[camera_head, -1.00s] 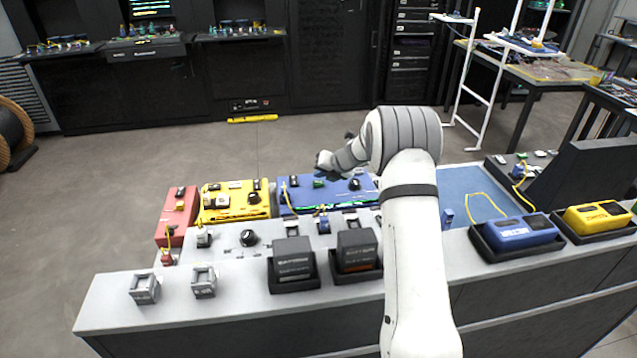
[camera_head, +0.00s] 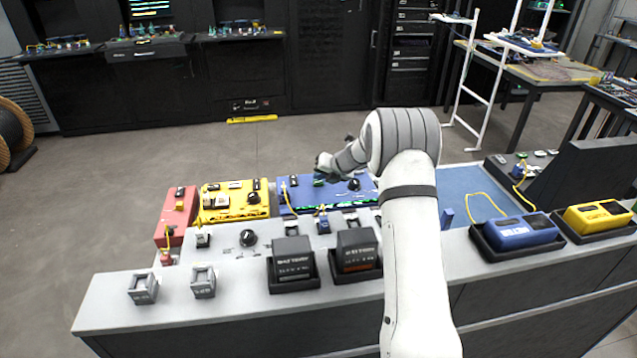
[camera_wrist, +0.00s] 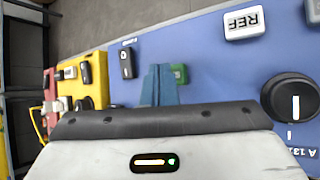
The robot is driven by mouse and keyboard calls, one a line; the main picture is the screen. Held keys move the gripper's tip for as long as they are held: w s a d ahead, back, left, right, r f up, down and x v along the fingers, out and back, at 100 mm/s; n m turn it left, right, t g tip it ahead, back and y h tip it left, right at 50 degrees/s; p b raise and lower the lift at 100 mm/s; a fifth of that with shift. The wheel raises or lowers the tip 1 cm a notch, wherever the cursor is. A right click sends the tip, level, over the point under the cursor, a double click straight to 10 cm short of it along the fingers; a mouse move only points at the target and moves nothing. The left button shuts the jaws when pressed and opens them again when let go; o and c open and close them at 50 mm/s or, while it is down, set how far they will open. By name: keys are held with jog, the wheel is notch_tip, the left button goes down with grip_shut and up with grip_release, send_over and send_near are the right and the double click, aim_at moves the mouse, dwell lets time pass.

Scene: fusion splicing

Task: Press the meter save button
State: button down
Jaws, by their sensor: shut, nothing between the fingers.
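The blue meter box (camera_head: 304,197) stands at the back of the grey bench, with buttons and a black knob (camera_head: 354,184) on its top. In the wrist view the blue top (camera_wrist: 215,75) carries a green button (camera_wrist: 180,73), a white REF button (camera_wrist: 244,22), a small black switch (camera_wrist: 127,63) and a large black knob (camera_wrist: 291,98). No save label is readable. My gripper (camera_wrist: 160,80) is shut and empty, its fingers just left of the green button and partly covering it. I cannot tell whether they touch. In the head view my gripper (camera_head: 322,172) is over the meter top.
A yellow box (camera_head: 232,212) and a red box (camera_head: 176,210) stand left of the meter. Two black holders (camera_head: 292,264) and grey blocks sit on the front bench. A blue handheld unit (camera_head: 520,234) and a yellow one (camera_head: 598,216) lie at right.

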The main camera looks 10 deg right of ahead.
aim_at(321, 184)
jog(key=shift+f, duration=0.5)
jog(key=shift+r, duration=0.1)
dwell(0.5)
jog(key=shift+r+p, duration=0.7)
jog(key=shift+r, duration=0.15)
jog(key=shift+r, duration=0.1)
notch_tip(321, 184, up, 5)
jog(key=p, duration=0.5)
dwell(0.4)
